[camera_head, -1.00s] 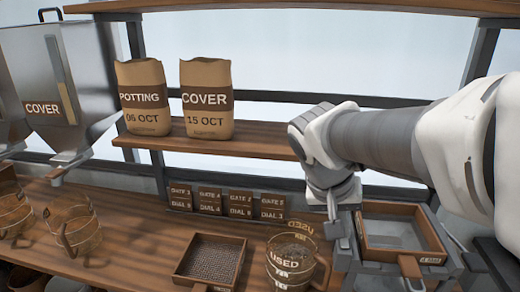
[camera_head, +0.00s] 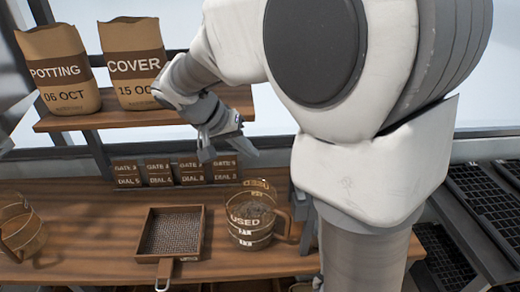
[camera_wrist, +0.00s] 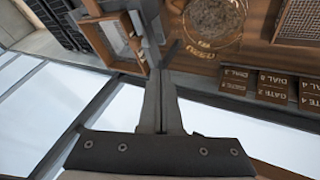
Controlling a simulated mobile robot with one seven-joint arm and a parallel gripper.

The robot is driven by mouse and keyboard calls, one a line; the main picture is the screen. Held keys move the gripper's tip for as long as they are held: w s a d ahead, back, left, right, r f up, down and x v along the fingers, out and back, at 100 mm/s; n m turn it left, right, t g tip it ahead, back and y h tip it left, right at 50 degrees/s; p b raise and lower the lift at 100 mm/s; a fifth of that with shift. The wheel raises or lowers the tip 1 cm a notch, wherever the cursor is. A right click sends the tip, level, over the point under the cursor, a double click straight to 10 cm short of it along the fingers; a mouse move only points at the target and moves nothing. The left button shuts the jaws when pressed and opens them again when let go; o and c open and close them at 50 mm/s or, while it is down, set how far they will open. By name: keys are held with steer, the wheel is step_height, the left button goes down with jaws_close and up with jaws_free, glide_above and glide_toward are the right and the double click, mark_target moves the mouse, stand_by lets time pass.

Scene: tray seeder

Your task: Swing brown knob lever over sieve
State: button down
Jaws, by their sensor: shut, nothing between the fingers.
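My gripper (camera_head: 222,152) hangs above the bench, left of my arm. Its fingers are shut and empty, and they also show in the wrist view (camera_wrist: 160,78). A wooden-framed mesh sieve (camera_head: 150,230) lies on the bench, below and left of my gripper, and its corner shows at the wrist view's top right (camera_wrist: 280,25). A second wooden frame (camera_wrist: 112,48) sits in a grey stand at the wrist view's top left; my arm hides it in the head view. A thin grey bar (camera_wrist: 171,50) shows just beyond my fingertips. I cannot make out a brown knob.
A labelled "USED" tub (camera_head: 250,232) stands right of the sieve, near my gripper. Small gate and dial plaques (camera_head: 160,174) stand behind. Two paper bags (camera_head: 135,65) sit on the shelf (camera_head: 100,120) above.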

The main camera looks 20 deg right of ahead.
glide_toward(294, 180)
step_height(294, 180, down, 2)
steer(key=w+a, duration=0.1)
steer(key=w, duration=0.1)
steer(key=shift+s+d+f+p, duration=0.1)
steer(key=shift+s+d+p, duration=0.15)
steer(key=shift+d, duration=0.3)
steer(key=shift+s+d+f+p, duration=0.15)
steer(key=shift+d+p, duration=0.1)
steer(key=shift+d, duration=0.25)
steer(key=shift+s+d+f+p, duration=0.1)
steer(key=shift+s+d+p, duration=0.15)
steer(key=shift+d, duration=0.3)
